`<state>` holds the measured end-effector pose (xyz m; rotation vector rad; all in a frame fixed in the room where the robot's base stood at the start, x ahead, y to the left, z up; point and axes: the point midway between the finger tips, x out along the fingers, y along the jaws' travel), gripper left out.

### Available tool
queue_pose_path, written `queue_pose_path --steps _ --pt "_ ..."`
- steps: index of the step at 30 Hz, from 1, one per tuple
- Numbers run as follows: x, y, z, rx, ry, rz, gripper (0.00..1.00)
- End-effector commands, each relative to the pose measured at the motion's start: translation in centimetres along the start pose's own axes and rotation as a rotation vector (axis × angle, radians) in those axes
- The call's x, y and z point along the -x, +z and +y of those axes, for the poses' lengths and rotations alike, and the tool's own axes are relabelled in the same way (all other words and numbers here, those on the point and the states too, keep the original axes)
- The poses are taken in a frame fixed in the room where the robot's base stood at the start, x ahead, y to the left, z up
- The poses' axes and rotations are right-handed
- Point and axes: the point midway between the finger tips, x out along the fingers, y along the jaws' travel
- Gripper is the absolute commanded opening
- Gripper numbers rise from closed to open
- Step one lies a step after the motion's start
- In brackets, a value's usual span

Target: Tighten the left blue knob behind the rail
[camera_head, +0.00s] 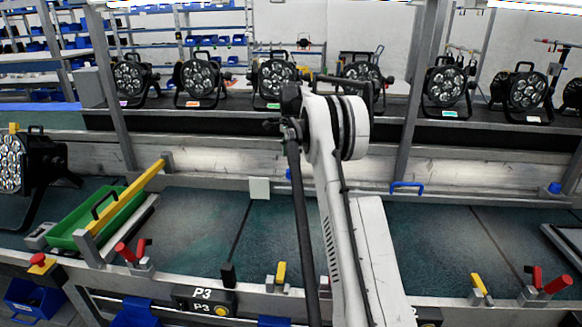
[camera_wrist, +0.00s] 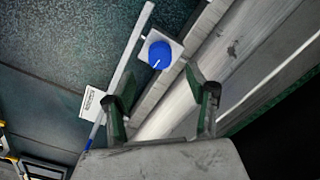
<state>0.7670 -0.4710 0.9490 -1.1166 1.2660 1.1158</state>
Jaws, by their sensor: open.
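A round blue knob (camera_wrist: 160,54) with a white pointer line sits on a square grey plate in the wrist view. It is beyond my fingertips, roughly centred between them in the picture, with no contact visible. In the head view a small part of a blue knob (camera_head: 289,174) shows beside my arm, behind the front rail. Another blue knob (camera_head: 555,187) is at the far right. My gripper (camera_wrist: 161,98) is open and empty, its two dark green fingers spread apart. My arm covers much of the middle in the head view.
A pale rail (camera_wrist: 131,55) runs close beside the knob, and a white card (camera_wrist: 92,104) lies near it. A blue handle (camera_head: 407,186) stands to the right. Several black par cans (camera_head: 199,77) line the back shelf. A green tray (camera_head: 108,215) is at left.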

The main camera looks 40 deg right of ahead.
Motion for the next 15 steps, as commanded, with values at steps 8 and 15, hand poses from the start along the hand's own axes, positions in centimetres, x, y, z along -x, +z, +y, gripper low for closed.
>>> queue_pose_path --steps 8,15 --pt "4.1 0.0 0.0 0.0 0.0 0.0 0.52" --pt "4.9 0.0 0.0 0.0 0.0 0.0 0.52"
